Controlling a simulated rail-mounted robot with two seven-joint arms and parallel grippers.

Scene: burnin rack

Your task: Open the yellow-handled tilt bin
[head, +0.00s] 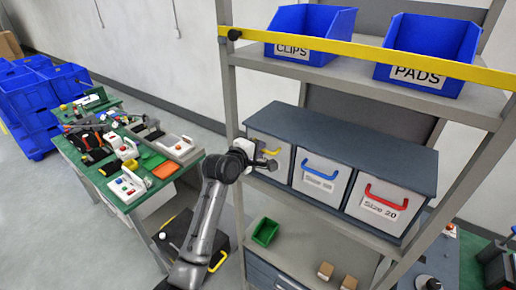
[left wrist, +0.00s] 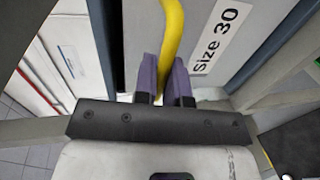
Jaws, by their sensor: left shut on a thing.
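The yellow-handled tilt bin (head: 279,147) is the leftmost of three light grey bins in a dark cabinet on the rack's middle shelf. My left gripper (head: 268,160) is in front of it and covers much of its face. In the left wrist view, the purple fingers (left wrist: 166,85) are shut on the yellow handle (left wrist: 173,35), one on each side. The bin's front with a "Size 30" label (left wrist: 215,40) shows beside the handle. I see no clear tilt of the bin front. My right gripper is not in view.
A blue-handled bin (head: 320,176) and a red-handled bin (head: 384,203) sit to the right. Blue CLIPS (head: 310,24) and PADS (head: 427,52) bins stand above, behind a yellow bar (head: 380,62). A rack post (head: 228,85) stands close left of my gripper. A green bin (head: 265,232) sits below.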

